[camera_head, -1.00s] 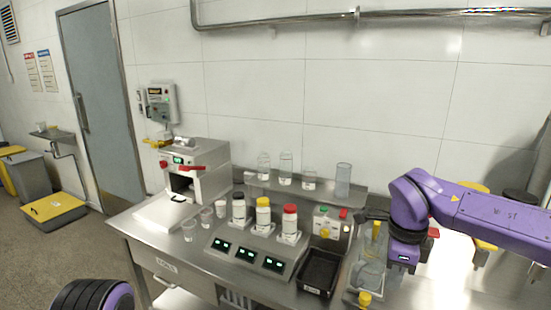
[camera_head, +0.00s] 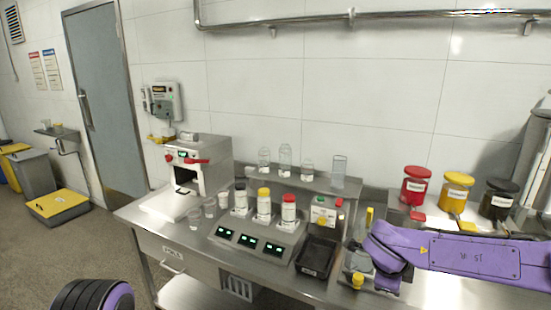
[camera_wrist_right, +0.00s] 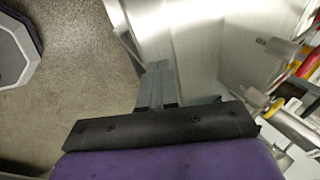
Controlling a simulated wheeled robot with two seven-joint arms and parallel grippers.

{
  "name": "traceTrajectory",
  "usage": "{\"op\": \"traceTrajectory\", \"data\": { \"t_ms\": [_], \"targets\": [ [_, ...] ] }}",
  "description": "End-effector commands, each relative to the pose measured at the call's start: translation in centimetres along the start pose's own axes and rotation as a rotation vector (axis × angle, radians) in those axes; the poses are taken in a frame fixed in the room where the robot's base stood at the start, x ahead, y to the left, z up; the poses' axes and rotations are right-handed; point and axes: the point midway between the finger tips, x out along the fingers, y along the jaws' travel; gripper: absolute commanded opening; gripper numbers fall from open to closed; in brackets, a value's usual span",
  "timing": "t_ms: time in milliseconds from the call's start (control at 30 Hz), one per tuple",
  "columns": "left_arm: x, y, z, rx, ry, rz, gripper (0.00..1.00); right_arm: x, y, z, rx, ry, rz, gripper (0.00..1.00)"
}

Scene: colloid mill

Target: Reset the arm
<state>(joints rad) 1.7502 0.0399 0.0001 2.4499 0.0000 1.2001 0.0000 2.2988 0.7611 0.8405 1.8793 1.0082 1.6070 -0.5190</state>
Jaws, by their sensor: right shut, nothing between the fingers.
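My right arm (camera_head: 465,255) is purple and reaches in from the right edge of the head view, low over the front right of the steel bench (camera_head: 340,290). Its gripper is hidden in the head view. In the right wrist view my right gripper (camera_wrist_right: 156,84) shows two grey fingers pressed together with nothing between them. The fingers are over the floor beside a bright metal surface (camera_wrist_right: 205,40). My left gripper is not in view; only a black and purple part of my body shows at the bottom left of the head view.
A mill-like machine (camera_head: 196,170) stands at the bench's left. Red (camera_head: 415,187), yellow (camera_head: 456,192) and dark (camera_head: 498,200) jars stand back right. Open floor (camera_head: 70,250) lies left.

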Motion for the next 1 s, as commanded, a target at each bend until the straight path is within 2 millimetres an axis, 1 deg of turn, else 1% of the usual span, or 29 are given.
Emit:
{"op": "traceTrajectory", "data": {
  "t_ms": [33,67,167,200,267,300,367,400,467,500,567,600,667,700,800,833,900,1000],
  "targets": [
    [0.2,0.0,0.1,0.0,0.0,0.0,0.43,1.8,1.2,0.3,-0.05,0.021,-0.049,0.0],
    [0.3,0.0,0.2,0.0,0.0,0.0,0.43,2.8,1.9,0.5,-0.081,0.03,-0.08,0.0],
    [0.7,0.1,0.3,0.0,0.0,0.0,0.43,6.2,4.8,1.0,-0.209,0.046,-0.176,0.0],
    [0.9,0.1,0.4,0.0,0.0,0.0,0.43,7.8,6.5,1.1,-0.278,0.047,-0.208,0.0],
    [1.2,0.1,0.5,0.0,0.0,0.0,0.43,10.1,9.5,1.2,-0.394,0.039,-0.247,0.0],
    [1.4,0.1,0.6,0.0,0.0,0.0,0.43,11.7,12.0,1.1,-0.484,0.027,-0.265,0.0],
    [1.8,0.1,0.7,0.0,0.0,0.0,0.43,14.0,16.0,0.4,-0.624,0.002,-0.272,0.0],
    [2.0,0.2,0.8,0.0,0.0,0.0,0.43,15.2,18.8,-0.2,-0.716,-0.018,-0.267,0.0],
    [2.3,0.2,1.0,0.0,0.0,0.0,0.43,16.8,22.9,-1.6,-0.852,-0.05,-0.244,0.0],
    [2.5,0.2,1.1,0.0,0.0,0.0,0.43,17.7,25.6,-2.7,-0.94,-0.07,-0.22,0.0],
    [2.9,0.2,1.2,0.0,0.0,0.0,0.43,18.7,29.5,-4.8,-1.072,-0.1,-0.175,0.0],
    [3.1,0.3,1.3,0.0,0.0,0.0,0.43,19.2,31.9,-6.5,-1.158,-0.115,-0.138,0.0],
    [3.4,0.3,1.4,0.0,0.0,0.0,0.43,19.7,35.0,-9.1,-1.277,-0.129,-0.083,0.0],
    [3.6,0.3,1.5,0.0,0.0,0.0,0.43,19.9,36.7,-10.8,-1.346,-0.132,-0.047,0.0],
    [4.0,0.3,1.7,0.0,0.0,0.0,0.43,20.3,39.3,-14.3,-1.458,-0.11,0.028,0.0],
    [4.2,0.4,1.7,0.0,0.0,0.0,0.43,20.4,39.8,-15.0,-1.481,-0.102,0.044,0.0],
    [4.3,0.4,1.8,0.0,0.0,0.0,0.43,20.7,40.9,-15.8,-1.516,-0.1,0.068,0.0],
    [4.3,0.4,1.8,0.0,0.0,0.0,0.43,20.6,41.4,-16.0,-1.518,-0.105,0.08,0.0]
  ]
}}
